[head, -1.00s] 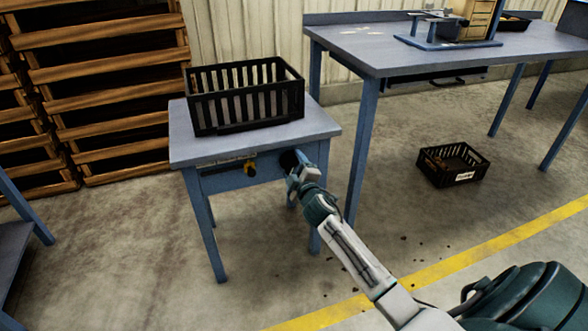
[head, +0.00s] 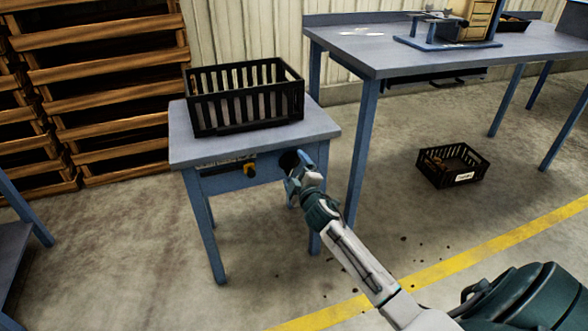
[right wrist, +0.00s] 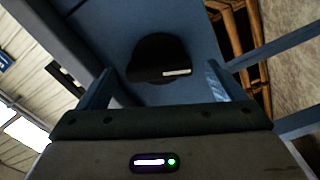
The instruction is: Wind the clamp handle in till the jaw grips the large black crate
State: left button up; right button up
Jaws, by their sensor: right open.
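The large black crate (head: 246,98) stands upright on a small blue table (head: 320,124). A round black knob (head: 289,160), which looks like the clamp handle, is at the right of the table's front face. My right gripper (head: 296,172) is open just in front of it. In the right wrist view the dark knob (right wrist: 157,52) with a pale mark lies between the two spread blue fingers, with no clear contact. The clamp jaw cannot be made out. My left gripper is out of view.
A smaller black crate (head: 451,166) is on the floor. Wooden pallets (head: 100,90) stand at the left.

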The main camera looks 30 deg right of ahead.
jog(key=v, duration=0.9)
jog(key=shift+s, duration=0.25)
